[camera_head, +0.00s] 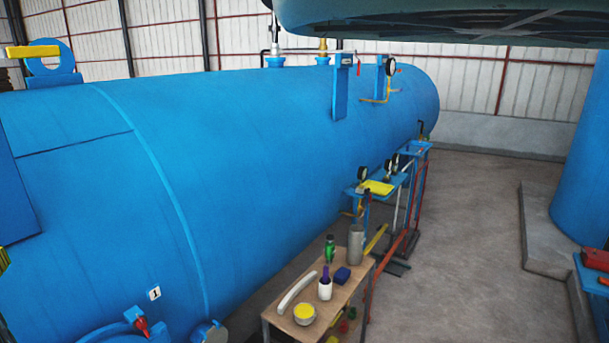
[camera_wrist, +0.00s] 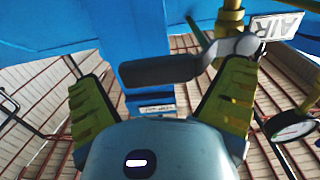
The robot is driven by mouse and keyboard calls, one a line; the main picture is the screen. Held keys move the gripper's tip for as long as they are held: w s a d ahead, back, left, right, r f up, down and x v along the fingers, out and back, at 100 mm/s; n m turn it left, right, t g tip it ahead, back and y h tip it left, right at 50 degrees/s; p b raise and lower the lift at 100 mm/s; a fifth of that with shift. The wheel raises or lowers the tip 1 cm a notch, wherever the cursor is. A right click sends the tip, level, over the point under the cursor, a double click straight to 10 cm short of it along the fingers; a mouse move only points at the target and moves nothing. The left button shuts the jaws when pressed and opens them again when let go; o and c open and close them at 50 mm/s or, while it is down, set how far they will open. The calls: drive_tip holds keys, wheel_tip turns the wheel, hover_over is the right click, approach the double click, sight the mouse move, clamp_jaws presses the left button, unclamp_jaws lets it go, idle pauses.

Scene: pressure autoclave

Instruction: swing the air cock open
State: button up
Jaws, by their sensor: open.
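The air cock shows in the wrist view as a grey lever (camera_wrist: 160,70) on a round hub, mounted on a yellow pipe (camera_wrist: 232,20). A white tag reading AIR (camera_wrist: 277,25) hangs beside the hub. The lever points left from the hub, roughly across the picture. My gripper (camera_wrist: 165,88) is open, with its two yellow-green fingers spread on either side of the lever's grip. The lever appears just beyond the fingers; I cannot tell whether anything touches. My gripper does not show in the head view, and I cannot pick out the cock there with certainty.
A pressure gauge (camera_wrist: 292,127) sits at the right in the wrist view, close to the right finger. A blue bracket (camera_wrist: 135,35) stands behind the lever. In the head view, the big blue vessel (camera_head: 250,150) fills the left, with a tool table (camera_head: 275,318) below it.

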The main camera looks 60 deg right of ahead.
drive_tip(key=shift+d, duration=0.1)
drive_tip(key=c, duration=1.3)
drive_tip(key=shift+c, duration=0.2)
